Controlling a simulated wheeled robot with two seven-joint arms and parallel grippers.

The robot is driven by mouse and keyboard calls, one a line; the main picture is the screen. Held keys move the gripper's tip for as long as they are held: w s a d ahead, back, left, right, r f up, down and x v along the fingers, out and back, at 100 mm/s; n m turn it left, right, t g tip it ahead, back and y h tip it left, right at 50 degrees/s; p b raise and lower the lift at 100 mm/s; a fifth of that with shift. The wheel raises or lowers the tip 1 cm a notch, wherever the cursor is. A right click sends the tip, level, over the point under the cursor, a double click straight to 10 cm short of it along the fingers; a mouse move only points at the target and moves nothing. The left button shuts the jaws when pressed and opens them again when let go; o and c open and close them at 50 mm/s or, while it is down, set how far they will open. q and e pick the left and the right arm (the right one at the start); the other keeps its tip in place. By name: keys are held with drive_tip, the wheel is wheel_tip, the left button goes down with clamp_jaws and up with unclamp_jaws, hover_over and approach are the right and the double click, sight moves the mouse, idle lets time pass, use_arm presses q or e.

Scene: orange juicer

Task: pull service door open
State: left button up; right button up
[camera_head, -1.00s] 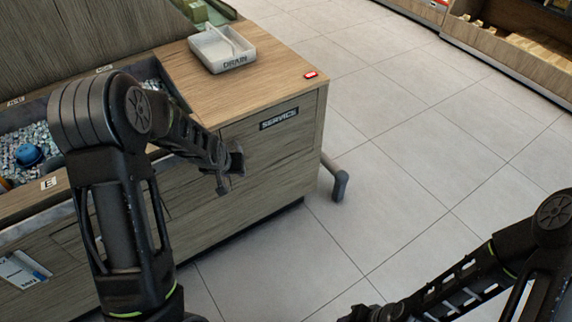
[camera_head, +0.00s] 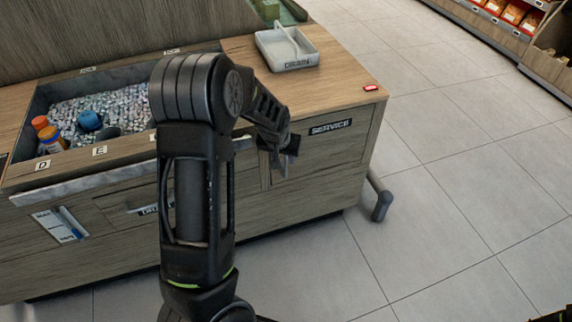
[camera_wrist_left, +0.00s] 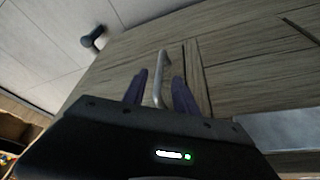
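The service door (camera_head: 325,170) is a wooden panel at the right end of the counter front, under a dark SERVICE label (camera_head: 330,128). It looks closed. My left gripper (camera_head: 280,155) is at the door's left side in the head view. In the left wrist view, a slim metal handle (camera_wrist_left: 160,70) stands out from the wood beside a vertical seam. The two dark fingers of my left gripper (camera_wrist_left: 158,82) are apart, one on each side of the handle, with gaps showing. The handle is hidden behind the gripper in the head view. My right gripper is not in view.
A white DRAIN tray (camera_head: 287,48) and a small red item (camera_head: 371,88) are on the countertop. A sunken bin (camera_head: 120,105) holds pale pellets and bottles. A grey bent pipe (camera_head: 381,203) sticks out by the counter's right side. The tiled floor (camera_head: 450,190) on the right is clear.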

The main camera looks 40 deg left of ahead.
sight(285, 163)
use_arm(q)
drive_tip(key=b+x, duration=0.1)
drive_tip(key=x, duration=0.6)
drive_tip(key=shift+c, duration=0.2)
clamp_jaws()
idle(1.1)
